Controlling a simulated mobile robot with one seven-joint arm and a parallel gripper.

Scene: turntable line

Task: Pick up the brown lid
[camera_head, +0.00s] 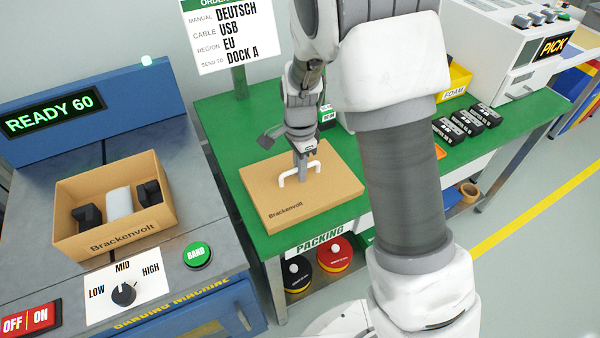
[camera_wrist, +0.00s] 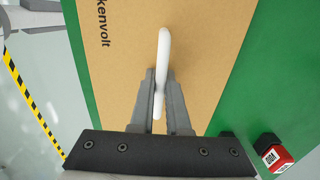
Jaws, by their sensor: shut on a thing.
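The brown lid (camera_head: 330,200) is a flat cardboard panel marked "Brackenvolt" with a white handle (camera_head: 299,173) on top. It lies on the green packing table, near its left edge. In the wrist view the lid (camera_wrist: 205,40) fills the middle, and its white handle (camera_wrist: 163,50) runs between my fingers. My gripper (camera_head: 302,172) reaches down from above and is shut on the handle; it also shows in the wrist view (camera_wrist: 160,90). I cannot tell whether the lid is touching the table or slightly above it.
An open Brackenvolt box (camera_head: 166,220) with dark items and a white item stands on the banding machine (camera_head: 200,290) at left. Black packs (camera_head: 465,122) and a yellow foam bin (camera_head: 458,80) are at the table's right. A sign (camera_head: 232,40) stands behind.

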